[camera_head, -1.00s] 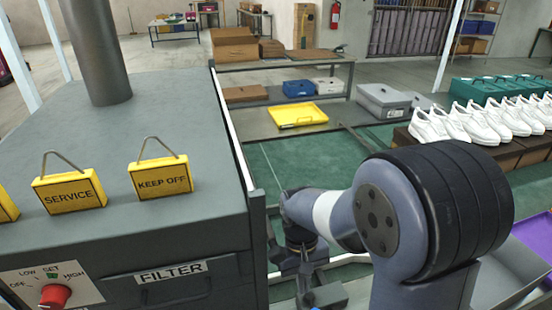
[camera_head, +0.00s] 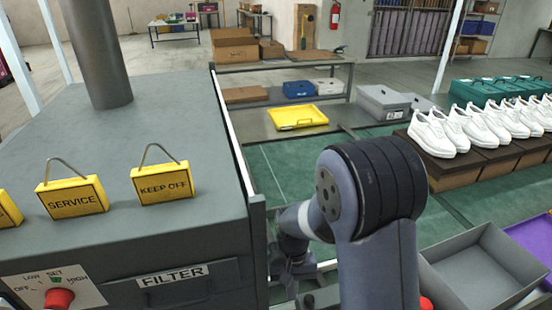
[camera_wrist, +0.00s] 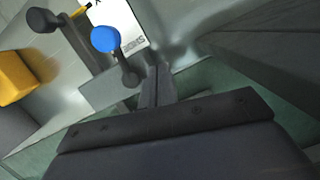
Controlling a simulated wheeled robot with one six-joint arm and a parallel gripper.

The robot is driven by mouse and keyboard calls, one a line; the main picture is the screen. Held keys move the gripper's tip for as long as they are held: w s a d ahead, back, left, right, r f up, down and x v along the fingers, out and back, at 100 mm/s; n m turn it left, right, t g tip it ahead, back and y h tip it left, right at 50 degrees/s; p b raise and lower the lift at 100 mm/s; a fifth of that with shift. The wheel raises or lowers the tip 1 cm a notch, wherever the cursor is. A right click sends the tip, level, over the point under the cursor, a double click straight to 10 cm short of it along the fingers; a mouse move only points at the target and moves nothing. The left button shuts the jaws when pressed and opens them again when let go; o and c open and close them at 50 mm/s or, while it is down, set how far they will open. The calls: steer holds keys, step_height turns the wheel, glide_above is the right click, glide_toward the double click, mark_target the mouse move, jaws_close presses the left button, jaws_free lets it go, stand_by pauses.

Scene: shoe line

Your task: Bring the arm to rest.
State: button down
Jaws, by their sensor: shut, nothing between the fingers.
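My arm (camera_head: 370,200) stands bent in the lower middle of the head view, just right of the grey filter cabinet (camera_head: 120,150). Its wrist end hangs low beside the cabinet, and the fingertips cannot be made out there. In the wrist view my gripper (camera_wrist: 157,78) is shut, its narrow fingers together with nothing between them. Beyond the fingers are a blue knob (camera_wrist: 105,39), a dark knob (camera_wrist: 41,20) and a white label (camera_wrist: 118,22). A blurred yellow block (camera_wrist: 14,77) is at the left.
Yellow signs reading SERVICE (camera_head: 73,198) and KEEP OFF (camera_head: 162,184) stand on the cabinet. White shoes (camera_head: 455,130) line the right side on brown boxes. An empty grey bin (camera_head: 485,265) and a purple surface (camera_head: 532,243) lie at lower right.

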steer(key=w+d+r+m+b, duration=0.1)
steer(key=w+r+m, duration=0.2)
steer(key=w+r, duration=0.4)
steer(key=shift+w+r+y, duration=0.3)
steer(key=shift+r+y, duration=0.1)
steer(key=shift+r, duration=1.1)
steer(key=shift+d, duration=0.1)
